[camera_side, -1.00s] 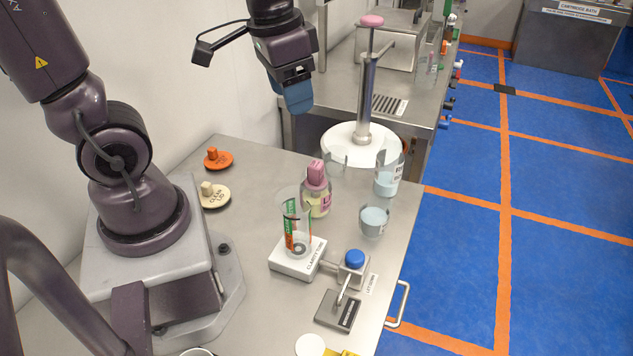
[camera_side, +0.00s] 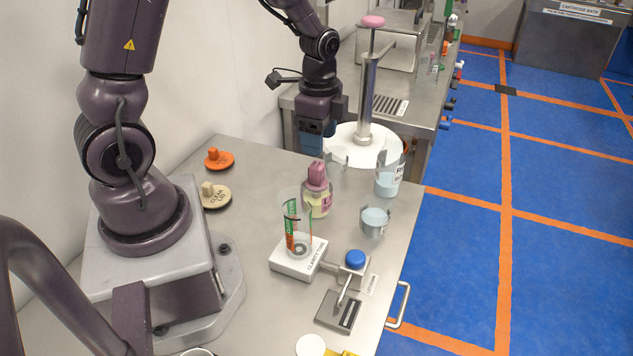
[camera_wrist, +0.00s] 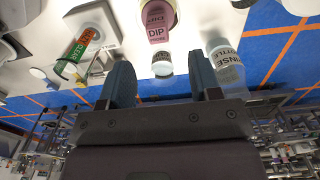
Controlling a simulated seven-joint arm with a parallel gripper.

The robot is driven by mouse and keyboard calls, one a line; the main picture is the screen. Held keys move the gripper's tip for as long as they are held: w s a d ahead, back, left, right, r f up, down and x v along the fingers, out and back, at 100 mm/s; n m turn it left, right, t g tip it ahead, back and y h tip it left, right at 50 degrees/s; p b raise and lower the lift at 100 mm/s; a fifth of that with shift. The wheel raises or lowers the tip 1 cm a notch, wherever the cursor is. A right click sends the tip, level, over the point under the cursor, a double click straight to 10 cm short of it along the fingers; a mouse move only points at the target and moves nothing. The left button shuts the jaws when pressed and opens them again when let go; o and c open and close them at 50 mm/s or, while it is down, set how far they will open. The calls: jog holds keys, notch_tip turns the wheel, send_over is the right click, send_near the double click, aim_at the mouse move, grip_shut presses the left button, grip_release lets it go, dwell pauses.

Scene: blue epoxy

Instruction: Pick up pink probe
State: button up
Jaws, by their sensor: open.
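The pink probe (camera_side: 316,173) stands upright in a small clear bottle (camera_side: 318,203) of yellowish liquid with a pink label, near the middle of the bench. In the wrist view the pink probe (camera_wrist: 157,20), lettered "DIP PROBE", lies beyond my fingertips, about midway between them sideways.
A tall beaker (camera_side: 297,228) with orange and green labels stands on a white scale (camera_side: 292,262) in front of the probe. A rinse bottle (camera_side: 388,178) and a small beaker (camera_side: 373,222) stand to the right. A white round basin (camera_side: 345,137) with a metal post is behind.

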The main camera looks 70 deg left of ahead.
aim_at(320, 165)
jog(key=f, duration=0.7)
jog(key=shift+d+f, duration=0.2)
jog(key=shift+f, duration=0.1)
jog(key=shift+c, duration=0.2)
jog(key=c, duration=1)
